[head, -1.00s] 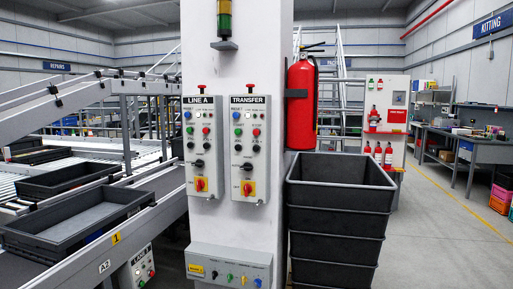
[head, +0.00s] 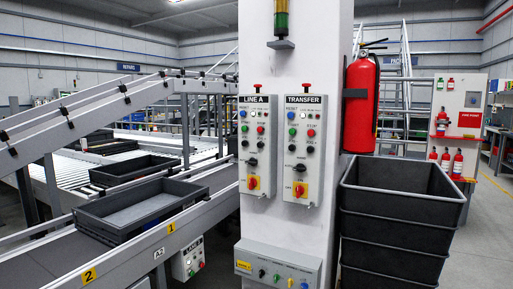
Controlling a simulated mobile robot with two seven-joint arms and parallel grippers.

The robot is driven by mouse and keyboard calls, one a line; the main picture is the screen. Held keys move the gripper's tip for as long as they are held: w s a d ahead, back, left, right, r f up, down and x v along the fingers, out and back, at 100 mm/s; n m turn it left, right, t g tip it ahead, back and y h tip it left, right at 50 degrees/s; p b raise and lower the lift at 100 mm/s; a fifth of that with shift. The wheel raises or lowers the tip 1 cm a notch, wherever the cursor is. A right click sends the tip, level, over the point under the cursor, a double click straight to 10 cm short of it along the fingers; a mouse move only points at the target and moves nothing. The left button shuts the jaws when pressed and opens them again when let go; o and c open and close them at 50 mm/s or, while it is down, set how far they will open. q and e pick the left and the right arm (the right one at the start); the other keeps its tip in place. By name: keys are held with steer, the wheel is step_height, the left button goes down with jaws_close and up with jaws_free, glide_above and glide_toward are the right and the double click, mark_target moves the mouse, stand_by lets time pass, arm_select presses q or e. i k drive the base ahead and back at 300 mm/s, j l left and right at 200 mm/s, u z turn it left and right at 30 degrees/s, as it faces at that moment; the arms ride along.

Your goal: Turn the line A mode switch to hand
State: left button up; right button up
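The LINE A control box (head: 257,148) is mounted on the white column, left of the similar TRANSFER box (head: 305,148). It has a red mushroom button on top and coloured push buttons on its face. Its black rotary switch (head: 252,162) sits below the buttons; its position marks are too small to read. Neither of my grippers is in view.
A grey box with small knobs (head: 278,267) juts from the column lower down. Stacked dark bins (head: 397,220) and a fire extinguisher (head: 361,104) are on the right. A conveyor with dark trays (head: 135,208) runs along the left.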

mark_target(252, 161)
steer(key=i+l+z, duration=0.1)
steer(key=i, duration=0.4)
steer(key=i+l, duration=0.25)
steer(key=i, duration=0.3)
steer(key=i+l+z, duration=0.15)
steer(key=i, duration=0.35)
